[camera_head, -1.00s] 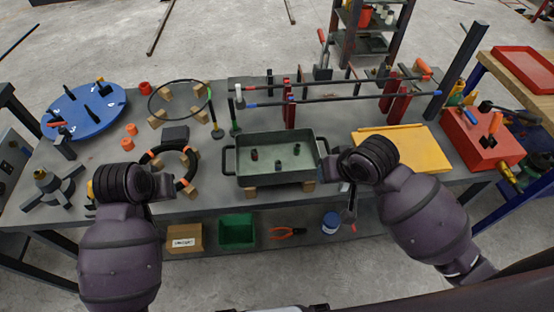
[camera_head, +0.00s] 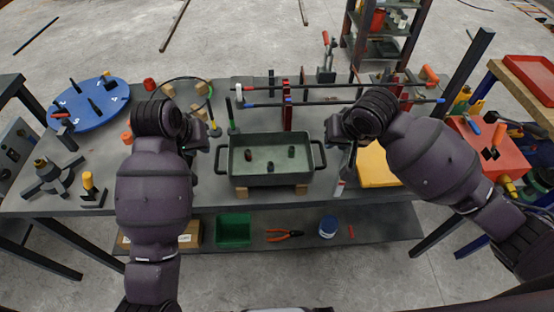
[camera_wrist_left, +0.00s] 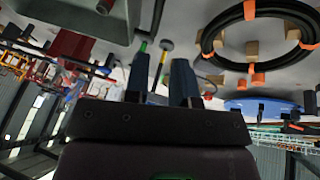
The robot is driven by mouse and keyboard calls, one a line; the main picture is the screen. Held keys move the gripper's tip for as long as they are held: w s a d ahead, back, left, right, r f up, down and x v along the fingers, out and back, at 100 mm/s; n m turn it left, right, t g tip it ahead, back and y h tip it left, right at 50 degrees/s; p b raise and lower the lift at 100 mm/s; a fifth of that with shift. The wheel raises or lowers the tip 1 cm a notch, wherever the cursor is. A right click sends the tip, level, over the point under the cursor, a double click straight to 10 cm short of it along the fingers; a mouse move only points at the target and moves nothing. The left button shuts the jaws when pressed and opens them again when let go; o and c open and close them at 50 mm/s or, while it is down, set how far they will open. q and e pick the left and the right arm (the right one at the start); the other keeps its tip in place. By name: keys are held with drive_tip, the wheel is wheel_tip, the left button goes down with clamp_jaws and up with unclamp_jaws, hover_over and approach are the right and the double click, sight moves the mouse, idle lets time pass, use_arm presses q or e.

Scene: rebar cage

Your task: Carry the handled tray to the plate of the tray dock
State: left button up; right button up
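The handled tray (camera_head: 242,177) is grey-green, with a loop handle at each end and several small dark pieces inside. It rests on wooden blocks (camera_head: 243,191) on the workbench. My left gripper (camera_head: 198,147) is just left of the tray's left handle, apart from it. In the left wrist view its two fingers (camera_wrist_left: 160,82) stand apart with nothing between them; part of the tray (camera_wrist_left: 75,18) shows at upper left. My right gripper (camera_head: 334,140) is close to the right handle; its fingers are not clear. A yellow plate (camera_head: 376,166), possibly the tray dock's, lies to the right, partly behind my right arm.
Behind the tray are long horizontal bars (camera_head: 330,103) on red posts. A blue disc (camera_head: 90,108) is at left, a red box (camera_head: 490,150) at right. A lower shelf holds a green bin (camera_head: 233,230). A black ring (camera_wrist_left: 262,35) shows in the left wrist view.

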sight(217, 155)
use_arm(q)
drive_tip(key=shift+d, duration=0.35)
use_arm(e)
drive_tip(key=shift+d, duration=0.3)
use_arm(q)
drive_tip(key=shift+f, duration=0.1)
use_arm(e)
drive_tip(key=shift+w+f, duration=0.1)
